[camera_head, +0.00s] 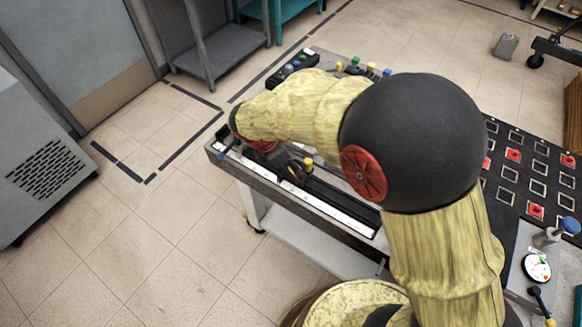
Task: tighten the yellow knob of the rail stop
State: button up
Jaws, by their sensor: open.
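A yellow knob (308,162) shows near the left part of the bench, just below my forearm in the picture. It appears to belong to the dark rail stop on a black rail (345,203), but the stop's body is hard to separate from my gripper. My gripper (293,172) is a dark shape just left of the knob, over the rail, and is open. Its fingertips are small and dark, and I cannot tell whether they touch anything. My arm covers the bench behind the knob.
A white scale strip (330,209) runs along the bench's front edge. A dark control box (292,71) and several coloured knobs stand behind my forearm. A black board (528,165) with square frames and red pieces lies right. Floor is open at left, before a grey cabinet (42,150).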

jog(key=shift+c, duration=0.6)
jog(key=c, duration=1)
jog(key=shift+r+p, duration=0.1)
jog(key=shift+p, duration=0.25)
jog(key=shift+c, duration=0.2)
jog(key=m+p, duration=0.1)
jog(key=m+g+p, duration=0.1)
jog(key=p, duration=0.1)
jog(key=shift+w+r+m+h, duration=0.15)
jog(key=shift+m+h, duration=0.15)
jog(key=shift+m, duration=0.1)
jog(key=m+p, duration=0.1)
jog(key=m+g+p, duration=0.1)
jog(key=p, duration=0.1)
jog(key=shift+w+m, duration=0.2)
jog(key=shift+m, duration=0.1)
jog(key=m+g+p, duration=0.1)
jog(key=m+p, duration=0.2)
jog(key=shift+w+m, duration=0.15)
jog(key=shift+m, duration=0.15)
jog(key=m+p, duration=0.1)
jog(key=m, duration=0.1)
jog(key=m+g+y+p, duration=0.1)
jog(key=m, duration=0.1)
jog(key=shift+w+d+g, duration=0.1)
jog(key=shift+w+g, duration=0.1)
jog(key=shift+g, duration=0.1)
jog(key=shift+f+m+p, duration=0.2)
jog(key=shift+m+p, duration=0.1)
jog(key=shift+p, duration=0.05)
